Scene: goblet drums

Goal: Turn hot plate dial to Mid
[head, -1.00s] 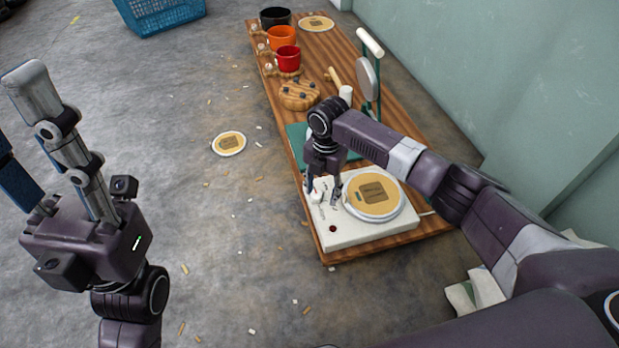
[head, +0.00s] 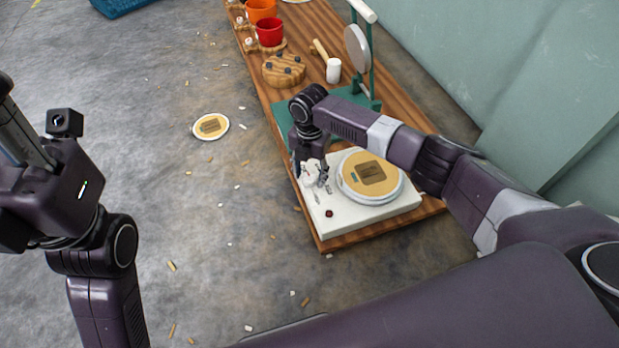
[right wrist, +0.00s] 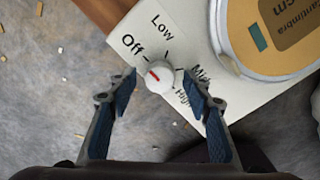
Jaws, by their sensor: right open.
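The white hot plate (head: 355,218) sits at the near end of the wooden board, a round tan-and-white disc (head: 370,175) on its top. In the right wrist view its white dial (right wrist: 160,78) has a red mark pointing up-left toward "Off". "Low" is printed above the dial; "Mid" and "High" are to its right, partly hidden by a finger. My right gripper (head: 318,178) is open, its blue-padded fingers on either side of the dial, with no clear contact visible. My left gripper (head: 22,140) is at the left edge, away from the board, its fingertips cut off.
Behind the hot plate stand a green frame with a grey disc (head: 357,50), a white cylinder (head: 333,70), a wooden round piece (head: 284,70), and red (head: 270,32) and orange cups. A disc (head: 211,126) and scattered bits lie on the floor. A wall is right.

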